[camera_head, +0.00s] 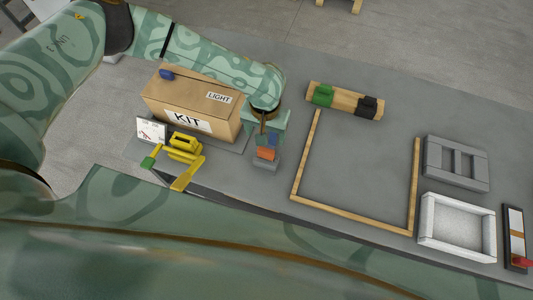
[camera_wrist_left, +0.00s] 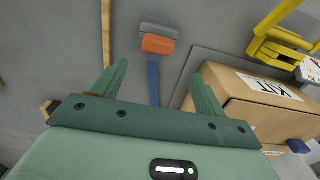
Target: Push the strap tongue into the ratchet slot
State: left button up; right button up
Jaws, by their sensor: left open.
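An orange block (camera_head: 266,153) on a grey base (camera_head: 265,164) stands on the grey table in front of the carton. A blue strap piece (camera_head: 273,139) meets its near side in the wrist view. I take these for the ratchet and strap tongue; the slot is not visible. In the left wrist view, the orange block (camera_wrist_left: 158,44) lies beyond the fingertips and the blue strap (camera_wrist_left: 153,85) runs between the fingers. My left gripper (camera_wrist_left: 160,82) is open around the strap, without visible contact. In the head view, my left gripper (camera_head: 267,138) points down over the strap. My right gripper is out of view.
A KIT carton (camera_head: 195,103) with a blue piece (camera_head: 166,74) on top stands left of my gripper. A yellow tool (camera_head: 184,150) is near the front edge. A wooden frame (camera_head: 299,168), a grey tray (camera_head: 455,163) and a white tray (camera_head: 457,226) lie right.

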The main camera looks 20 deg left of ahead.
aim_at(266, 150)
pick_arm(q)
notch_tip(266, 150, down, 4)
jog(key=shift+f+b, duration=0.15)
jog(key=shift+b, duration=0.3)
jog(key=f, duration=0.1)
jog(key=f+b, duration=0.1)
jog(key=f, duration=0.1)
jog(key=s+f, duration=0.1)
jog(key=shift+d+f, duration=0.2)
jog(key=shift+d, duration=0.05)
jog(key=shift+f+b, duration=0.35)
jog(key=shift+f, duration=0.1)
jog(key=c, duration=1.1)
